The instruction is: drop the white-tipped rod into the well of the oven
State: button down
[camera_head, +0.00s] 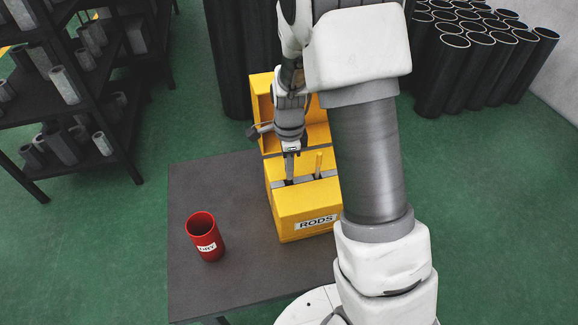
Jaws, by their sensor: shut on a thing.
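The yellow oven (285,206), labelled RODS, stands on the dark table with its lid (263,104) raised at the back. The dark well (308,178) shows as a narrow opening in its top. My gripper (289,178) points down at the left part of that opening, its fingertips close to it. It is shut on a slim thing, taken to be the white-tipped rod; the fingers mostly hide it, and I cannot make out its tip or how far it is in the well.
A red open can (205,238) with a white DRY label stands upright on the table (200,185), left of the oven. The table around it is clear. Dark shelves (75,95) stand at the left, and several dark tubes (470,60) at the back right.

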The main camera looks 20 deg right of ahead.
jog(key=shift+f, duration=0.1)
jog(key=c, duration=0.8)
grip_release()
notch_tip(320, 180, up, 17)
jog(key=shift+r+p, duration=0.2)
jog(key=shift+p, duration=0.65)
